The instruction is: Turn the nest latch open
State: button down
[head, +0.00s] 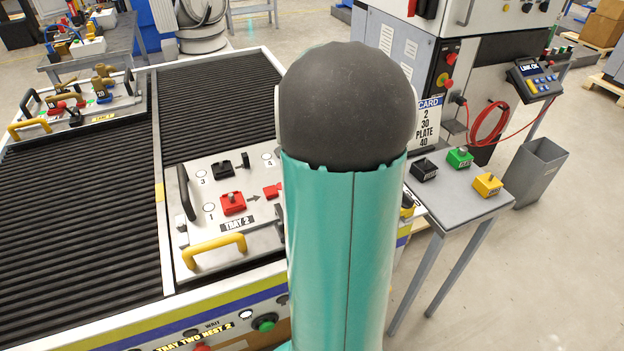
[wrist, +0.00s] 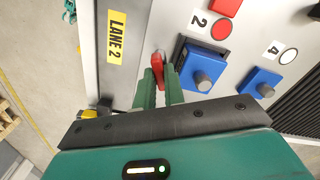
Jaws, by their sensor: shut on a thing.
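In the wrist view my gripper (wrist: 158,80) has its two green fingers closed around a small upright red latch lever (wrist: 157,66). The lever stands beside a blue block with a grey knob (wrist: 203,72), near the nest label 2 (wrist: 199,21) and its red dot. The lever's base is hidden by the fingers. In the head view my teal arm covers the gripper and the right part of the tray marked TRAY 2 (head: 203,240).
A second blue block (wrist: 262,82) sits near label 4. On the tray are a red block (head: 232,203), a black block (head: 222,170) and a yellow handle (head: 213,247). Black, green and yellow blocks stand on a side table (head: 447,205). A grey bin (head: 535,172) stands beyond it.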

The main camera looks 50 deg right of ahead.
jog(key=m, duration=0.5)
jog(key=c, duration=1.9)
grip_release()
jog(key=shift+m, duration=0.3)
jog(key=o, duration=0.4)
jog(key=shift+r, duration=0.1)
jog(key=shift+r, duration=2.4)
